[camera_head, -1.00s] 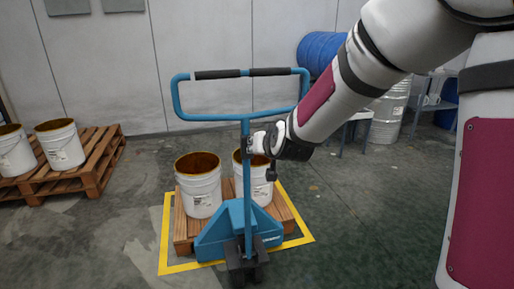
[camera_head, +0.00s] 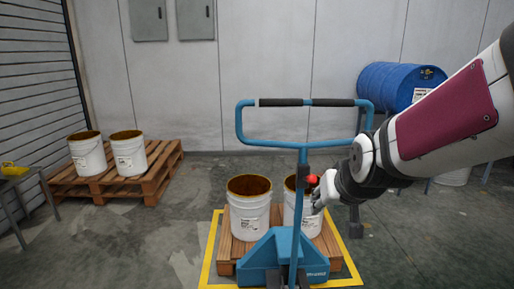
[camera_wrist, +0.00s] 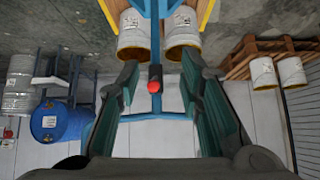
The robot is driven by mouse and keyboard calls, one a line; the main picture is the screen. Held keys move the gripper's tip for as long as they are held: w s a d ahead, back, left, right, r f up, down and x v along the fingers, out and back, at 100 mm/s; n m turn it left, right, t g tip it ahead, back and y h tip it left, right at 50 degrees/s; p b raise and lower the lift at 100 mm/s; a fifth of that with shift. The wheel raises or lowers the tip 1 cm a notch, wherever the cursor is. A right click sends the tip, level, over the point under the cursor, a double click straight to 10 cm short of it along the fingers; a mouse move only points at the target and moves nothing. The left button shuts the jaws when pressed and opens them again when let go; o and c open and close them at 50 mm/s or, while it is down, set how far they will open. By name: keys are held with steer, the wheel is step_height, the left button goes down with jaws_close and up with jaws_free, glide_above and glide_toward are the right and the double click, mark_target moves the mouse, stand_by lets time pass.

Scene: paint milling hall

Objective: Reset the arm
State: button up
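My gripper (camera_head: 322,192) is just right of the blue pallet jack's upright shaft (camera_head: 301,215) in the head view. A lever with a red knob (camera_head: 312,180) sits on that shaft beside the gripper. In the wrist view my gripper (camera_wrist: 160,78) has its two green-lined fingers wide apart, with nothing gripped. The red knob (camera_wrist: 154,87) shows in the gap between them, apart from both fingers. The jack's loop handle (camera_head: 305,102) rises above my gripper.
Two white buckets (camera_head: 249,215) stand on a wooden pallet (camera_head: 226,256) behind the jack, inside a yellow floor outline (camera_head: 209,250). Another pallet (camera_head: 160,178) with two buckets is at the left. A blue drum (camera_head: 392,85) lies at the right. Floor between the pallets is clear.

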steer(key=s+d+g, duration=0.2)
steer(key=s+g, duration=0.5)
steer(key=s, duration=2.4)
step_height(320, 180, up, 14)
steer(key=t+p, duration=0.2)
steer(key=p, duration=1)
steer(key=shift+w+r+t+p, duration=0.15)
steer(key=shift+t+p, duration=0.15)
steer(key=shift+p, duration=0.05)
steer(key=shift+o, duration=0.2)
steer(key=shift+d, duration=0.1)
